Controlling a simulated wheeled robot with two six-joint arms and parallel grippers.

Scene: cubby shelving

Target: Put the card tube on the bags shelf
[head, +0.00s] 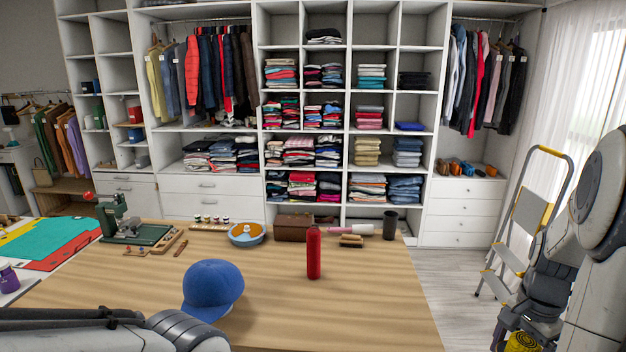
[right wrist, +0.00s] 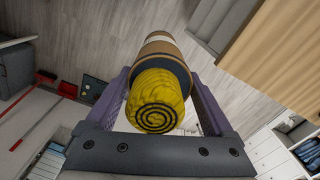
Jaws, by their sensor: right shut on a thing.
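A round tube with brown, white and dark bands and a yellow spiral end, which looks like the card tube (right wrist: 160,62), is between the fingers of my right gripper (right wrist: 160,82). My right gripper is shut on it, with the yellow end towards the wrist camera. In the head view the yellow spiral end (head: 522,342) shows low at the right edge, beside the table and above the floor. A tan bag (head: 42,172) stands on a low wooden shelf (head: 68,184) at the far left; I cannot tell if this is the bags shelf. My left gripper is out of view; only its arm shows.
The wooden table (head: 370,310) bears a blue cap (head: 212,288), a red cylinder (head: 313,254), a brown box (head: 293,227) and a dark cup (head: 390,225). A stepladder (head: 525,215) stands at the right. Floor (head: 450,275) is clear between table and ladder.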

